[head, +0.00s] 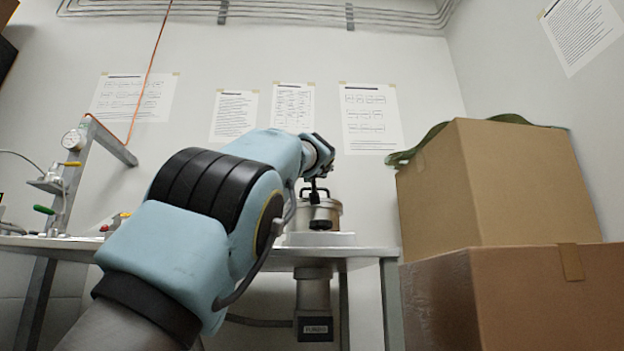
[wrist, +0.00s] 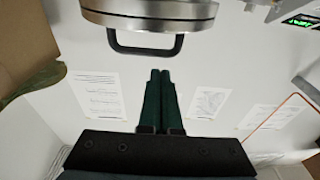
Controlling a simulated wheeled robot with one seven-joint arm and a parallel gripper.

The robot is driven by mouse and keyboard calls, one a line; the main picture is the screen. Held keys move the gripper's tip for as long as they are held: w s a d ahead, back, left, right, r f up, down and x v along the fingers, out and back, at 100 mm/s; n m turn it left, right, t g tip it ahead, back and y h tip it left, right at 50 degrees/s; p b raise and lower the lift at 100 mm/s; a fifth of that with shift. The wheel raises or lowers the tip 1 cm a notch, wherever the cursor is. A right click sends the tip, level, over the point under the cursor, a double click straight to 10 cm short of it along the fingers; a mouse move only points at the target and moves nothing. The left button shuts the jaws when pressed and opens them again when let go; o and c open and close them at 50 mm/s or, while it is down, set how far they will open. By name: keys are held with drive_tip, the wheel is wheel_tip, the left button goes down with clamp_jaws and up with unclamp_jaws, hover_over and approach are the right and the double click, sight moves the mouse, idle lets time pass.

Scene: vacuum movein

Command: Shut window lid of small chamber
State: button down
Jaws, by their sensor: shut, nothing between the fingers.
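The small chamber (head: 325,213) is a round metal pot on a white base on the bench in the head view. Its lid (wrist: 150,12) shows at the top of the wrist view as a round metal disc. The disc lies flat against the rim below it, with a thin seam between them. A black bar handle (wrist: 145,50) stands out from the lid. My gripper (wrist: 160,73) is shut and empty. Its dark green fingertips are together, close to the handle but apart from it in the picture. In the head view my arm partly covers the chamber.
Two stacked cardboard boxes (head: 495,190) stand right of the bench (head: 365,252). A metal frame with a gauge (head: 72,139) stands at the bench's left. A pipe and pump-like unit (head: 313,300) hang below the chamber. The wall behind is flat, with posters.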

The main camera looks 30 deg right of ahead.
drive_tip(key=s+a+f+b, duration=0.3)
drive_tip(key=s+f+b, duration=0.2)
drive_tip(key=s+b, duration=0.2)
drive_tip(key=shift+a+b, duration=0.15)
drive_tip(key=shift+b, duration=0.35)
drive_tip(key=shift+f, duration=0.1)
